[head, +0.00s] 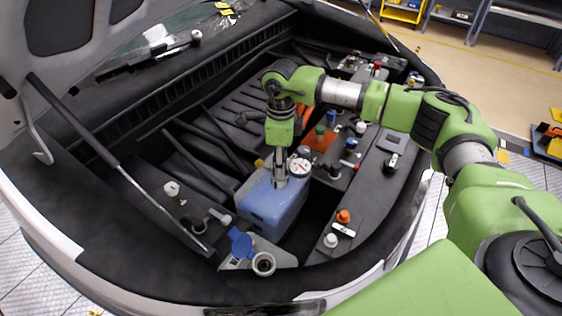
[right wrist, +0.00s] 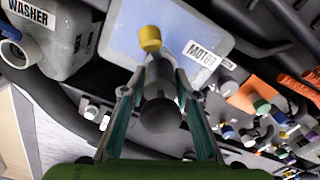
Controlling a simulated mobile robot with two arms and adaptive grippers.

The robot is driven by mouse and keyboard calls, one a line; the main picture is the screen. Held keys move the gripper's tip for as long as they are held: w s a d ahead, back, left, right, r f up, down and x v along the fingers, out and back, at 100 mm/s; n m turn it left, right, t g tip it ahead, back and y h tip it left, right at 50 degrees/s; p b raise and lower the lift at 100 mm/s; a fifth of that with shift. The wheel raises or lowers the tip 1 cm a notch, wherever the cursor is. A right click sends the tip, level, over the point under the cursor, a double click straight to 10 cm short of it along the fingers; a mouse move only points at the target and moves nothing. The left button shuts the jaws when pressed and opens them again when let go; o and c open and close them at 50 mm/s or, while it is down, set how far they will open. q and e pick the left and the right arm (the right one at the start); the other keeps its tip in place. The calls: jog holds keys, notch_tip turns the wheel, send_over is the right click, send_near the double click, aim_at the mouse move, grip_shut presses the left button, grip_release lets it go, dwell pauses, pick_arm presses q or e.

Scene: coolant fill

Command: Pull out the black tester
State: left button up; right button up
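The black tester (right wrist: 160,112) is a dark rounded cylinder in the right wrist view, standing at the blue MOTOR tank (right wrist: 130,35). Its lower end is partly hidden. In the head view the blue tank (head: 262,212) is in the engine bay under my right gripper (head: 280,178), which points down. In the right wrist view my right gripper's fingers (right wrist: 161,80) lie on both sides of the tester, very close to it. I cannot tell whether they touch it. My left gripper is not in view.
A yellow cap (right wrist: 150,38) sits on the tank beside the tester. A round white gauge (head: 300,167) is close to the gripper. A WASHER tank (right wrist: 60,35) with an open neck and blue lid stands beside the blue tank. Several capped fittings lie right.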

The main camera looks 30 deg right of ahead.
grip_shut()
jog(key=shift+o, duration=0.5)
grip_release()
jog(key=c, duration=0.3)
jog(key=shift+n+b, duration=0.35)
jog(key=shift+n, duration=0.25)
jog(key=shift+w+n+b, duration=0.1)
jog(key=shift+n+b, duration=0.35)
jog(key=shift+n, duration=0.55)
jog(key=shift+n+b, duration=0.4)
jog(key=shift+n, duration=0.4)
jog(key=shift+n+b, duration=0.3)
jog(key=shift+n, duration=0.5)
